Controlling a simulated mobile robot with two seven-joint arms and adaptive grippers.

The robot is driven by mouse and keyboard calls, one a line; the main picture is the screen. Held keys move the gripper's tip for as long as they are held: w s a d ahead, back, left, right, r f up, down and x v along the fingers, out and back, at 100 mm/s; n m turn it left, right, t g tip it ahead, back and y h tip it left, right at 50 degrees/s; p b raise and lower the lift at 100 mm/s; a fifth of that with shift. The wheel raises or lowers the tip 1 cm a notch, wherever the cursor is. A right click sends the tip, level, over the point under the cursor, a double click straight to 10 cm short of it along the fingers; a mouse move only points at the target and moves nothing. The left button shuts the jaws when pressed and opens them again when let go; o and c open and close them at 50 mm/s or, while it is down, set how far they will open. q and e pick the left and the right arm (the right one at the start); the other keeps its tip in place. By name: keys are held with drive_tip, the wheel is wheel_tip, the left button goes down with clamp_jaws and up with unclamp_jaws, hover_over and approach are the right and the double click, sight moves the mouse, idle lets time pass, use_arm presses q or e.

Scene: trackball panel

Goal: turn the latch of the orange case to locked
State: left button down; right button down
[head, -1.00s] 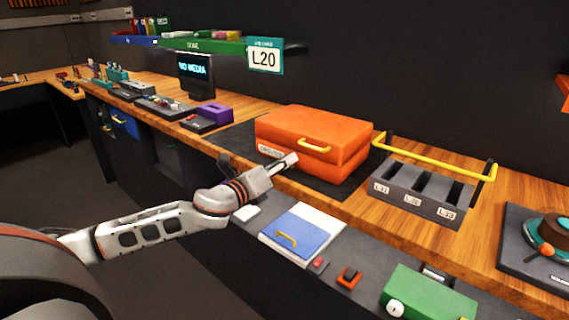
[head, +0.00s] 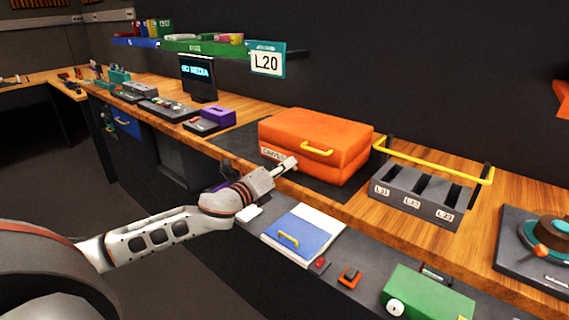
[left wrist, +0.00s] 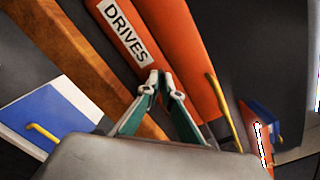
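The orange case (head: 340,135) lies closed on a dark mat on the wooden bench, with a yellow handle (head: 318,148) and a white DRIVES label on its front. In the left wrist view the case (left wrist: 180,45) fills the upper middle, with the label at its left and the handle (left wrist: 222,105) at its right. My left gripper (head: 291,163) is at the case's front, between label and handle. Its fingertips (left wrist: 162,78) come together at the case front. I cannot make out a latch; the fingers may hide it. Contact is unclear. My right gripper is not in view.
A grey slotted rack (head: 415,195) with a yellow bar stands right of the case. A purple block (head: 217,113) and a screen (head: 198,75) are to the left. Below the bench edge are a blue panel (head: 303,230) with a yellow handle and a green box (head: 428,295).

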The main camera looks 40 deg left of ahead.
use_arm(q)
drive_tip(key=shift+r+n+p, duration=0.3)
drive_tip(key=shift+n+p, duration=0.35)
drive_tip(key=shift+n, duration=0.25)
drive_tip(key=shift+n+p, duration=0.7)
drive_tip(key=shift+n, duration=0.2)
drive_tip(key=n+p, duration=0.1)
drive_tip(key=n, duration=0.1)
drive_tip(key=n+p, duration=0.1)
drive_tip(key=shift+f+n+p, duration=0.25)
drive_tip(key=shift+n+p, duration=0.1)
drive_tip(key=shift+n, duration=0.05)
drive_tip(key=shift+f+n, duration=0.1)
drive_tip(key=shift+n, duration=0.3)
drive_tip(key=shift+p, duration=0.4)
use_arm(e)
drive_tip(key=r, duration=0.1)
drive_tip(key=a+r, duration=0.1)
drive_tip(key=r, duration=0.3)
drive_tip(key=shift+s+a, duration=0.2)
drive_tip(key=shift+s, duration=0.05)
use_arm(q)
drive_tip(key=shift+n, duration=0.3)
drive_tip(key=shift+f, duration=0.1)
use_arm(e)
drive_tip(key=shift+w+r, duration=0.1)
